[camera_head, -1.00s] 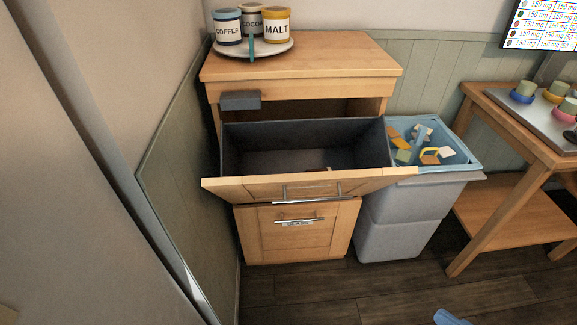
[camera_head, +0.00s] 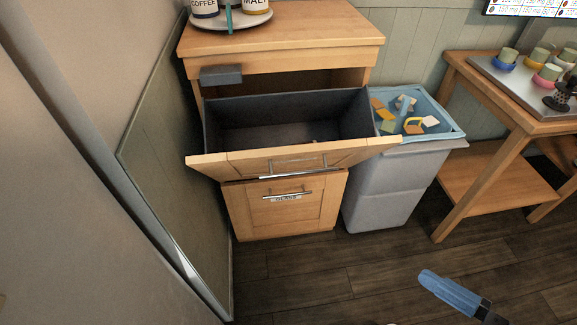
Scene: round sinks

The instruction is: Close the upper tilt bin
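The upper tilt bin (camera_head: 300,161) of the wooden cabinet is tilted wide open. Its wooden front leans outward with a metal handle, and its dark grey inner box shows from above. A small reddish bit shows at the inside bottom, too small to tell. My gripper (camera_head: 452,292) shows only as one blue finger-like part with a dark base at the lower right. It is over the floor, in front and to the right of the bin, and apart from it. The rest is cut off by the frame, so its opening is hidden.
The lower bin front (camera_head: 287,211), labelled GLASS, is shut. A grey bin with a blue tray (camera_head: 447,130) of scraps stands close at the right. A wooden table (camera_head: 470,85) is farther right, and a leaning panel (camera_head: 180,170) is at left. The floor in front is clear.

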